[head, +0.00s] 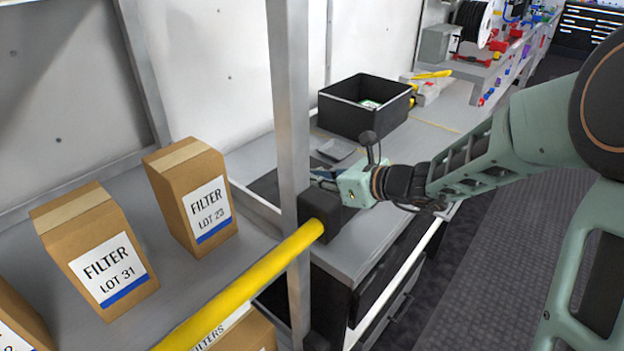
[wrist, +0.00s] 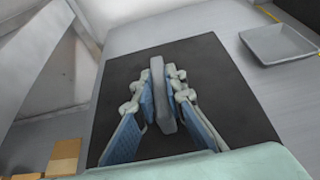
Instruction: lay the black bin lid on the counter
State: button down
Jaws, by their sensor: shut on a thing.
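The black bin lid (wrist: 228,95) is a flat dark square with a raised grey grip bar (wrist: 158,85) at its middle. In the wrist view my gripper (wrist: 162,95) has its blue pads closed on both sides of that bar. The lid appears flat, at or just above the grey counter (wrist: 150,35); I cannot tell whether it touches. In the head view part of the lid (head: 265,187) shows left of the metal post, which hides some of it. My gripper (head: 324,176) is just right of the post. The open black bin (head: 350,120) stands farther back on the counter.
A small grey tray (head: 337,149) lies between lid and bin. The upright metal post (head: 290,100) and yellow rail (head: 240,285) are close to my gripper. Filter boxes (head: 190,195) stand at the left. Tools and a spool (head: 472,25) are farther back.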

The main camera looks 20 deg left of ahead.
jog(key=c, duration=2.4)
grip_release()
jog(key=shift+f, duration=0.15)
jog(key=o, duration=0.4)
jog(key=shift+o, duration=0.2)
jog(key=shift+r, duration=0.2)
jog(key=shift+d+r, duration=0.2)
jog(key=shift+d, duration=0.15)
notch_tip(320, 180, up, 4)
jog(key=p, duration=0.2)
send_over(352, 210)
jog(key=shift+r, duration=0.1)
